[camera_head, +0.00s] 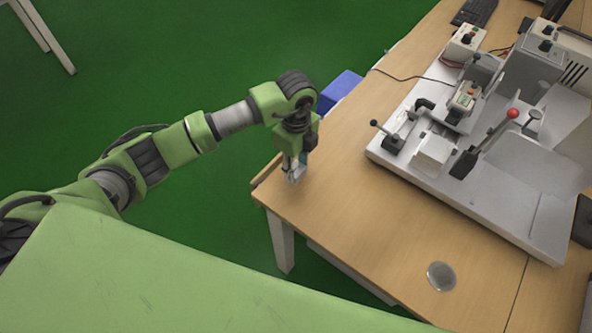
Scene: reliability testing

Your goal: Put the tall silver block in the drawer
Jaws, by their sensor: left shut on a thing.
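My left gripper (293,170) points down over the near left corner of the wooden table (345,200). It is shut on a small silver thing (295,177), which looks like the tall silver block. The fingers hide most of the block, and I cannot tell whether its lower end touches the tabletop. A short wooden piece (264,174) juts out at the table's left edge beside the gripper. It may be part of a drawer, but its inside is not visible. My right gripper is not in view.
A large grey test machine (480,190) with a red-knobbed lever (512,114) fills the table's right side. A round silver disc (441,276) lies near the front edge. A blue box (338,90) is beyond the left edge. The tabletop between gripper and machine is clear.

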